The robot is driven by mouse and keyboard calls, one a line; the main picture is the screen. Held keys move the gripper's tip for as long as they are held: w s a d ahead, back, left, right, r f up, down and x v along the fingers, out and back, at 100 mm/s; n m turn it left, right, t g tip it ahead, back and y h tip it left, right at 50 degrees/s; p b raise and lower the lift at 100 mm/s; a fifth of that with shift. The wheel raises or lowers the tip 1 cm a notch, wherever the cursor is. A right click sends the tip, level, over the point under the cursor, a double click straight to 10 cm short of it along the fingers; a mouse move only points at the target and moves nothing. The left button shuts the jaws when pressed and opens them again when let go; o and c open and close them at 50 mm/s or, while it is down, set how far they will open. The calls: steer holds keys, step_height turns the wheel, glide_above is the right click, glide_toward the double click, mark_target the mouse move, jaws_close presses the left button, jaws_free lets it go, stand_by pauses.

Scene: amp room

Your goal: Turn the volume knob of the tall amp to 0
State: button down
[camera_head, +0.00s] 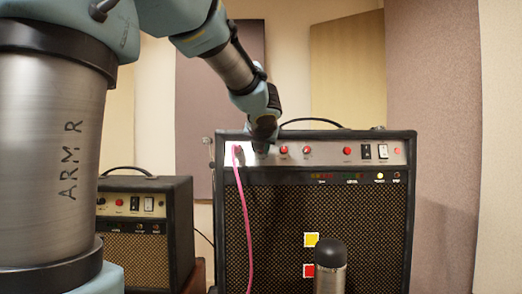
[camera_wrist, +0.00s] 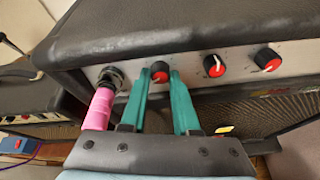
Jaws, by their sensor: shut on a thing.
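The tall amp (camera_head: 370,225) stands in the middle of the head view, with a silver control panel along its top front. My gripper (camera_wrist: 160,78) is at the panel, its two green fingers on either side of the leftmost red-capped knob (camera_wrist: 160,71) and shut on it. In the head view my gripper (camera_head: 262,146) hides that knob. Two more red knobs, a middle one (camera_wrist: 214,66) and a right one (camera_wrist: 267,59), sit along the panel to the right. The knob labels are too small to read.
A pink cable (camera_head: 246,225) is plugged in just left of the held knob; its pink plug (camera_wrist: 99,108) is close beside my left finger. A smaller amp (camera_head: 182,225) stands to the left. A dark-topped cylinder (camera_head: 330,265) stands in front of the tall amp.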

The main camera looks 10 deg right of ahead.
steer(key=shift+f+n+h+b, duration=0.1)
steer(key=shift+n+h+b, duration=0.45)
steer(key=shift+n, duration=1.25)
steer(key=c, duration=0.7)
jaws_free()
steer(key=shift+o, duration=0.2)
steer(key=p+v, duration=0.1)
steer(key=v, duration=1)
steer(key=shift+p, duration=0.35)
steer(key=shift+a, duration=0.15)
